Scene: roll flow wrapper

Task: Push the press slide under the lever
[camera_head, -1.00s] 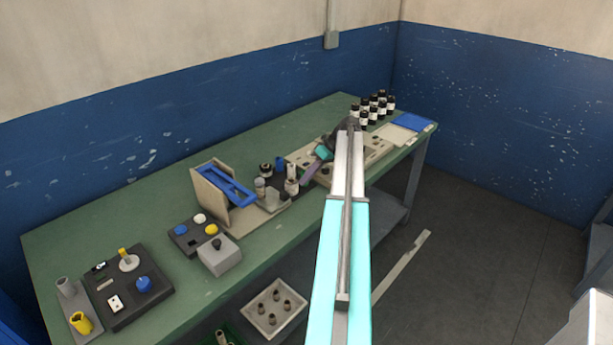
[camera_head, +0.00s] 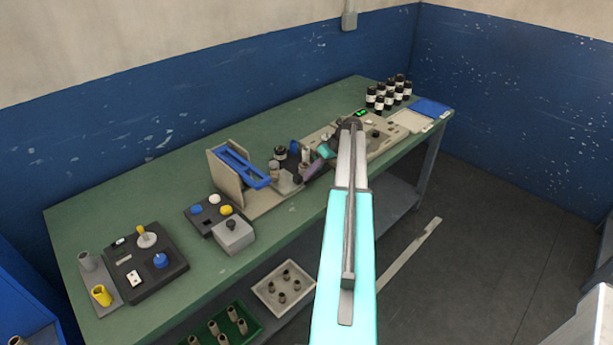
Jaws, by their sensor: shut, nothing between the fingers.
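The press has an upright beige stand (camera_head: 226,181) with a blue lever (camera_head: 242,166) sloping down to the right. A beige base runs right from it, and the grey press slide (camera_head: 287,184) sits on this base, to the right of the lever and apart from it. Small bottles (camera_head: 274,169) stand at the slide; which of them rest on it I cannot tell. My gripper (camera_head: 314,168) is shut and empty, low at the right end of the slide. Its tips are small and dark here, so I cannot tell whether they touch the slide.
A beige panel (camera_head: 409,121) with a lit green display lies behind my arm, with several dark bottles (camera_head: 389,97) beyond. A button box (camera_head: 205,213) and grey block (camera_head: 233,236) stand front left of the press. The green bench (camera_head: 150,190) is clear along the wall.

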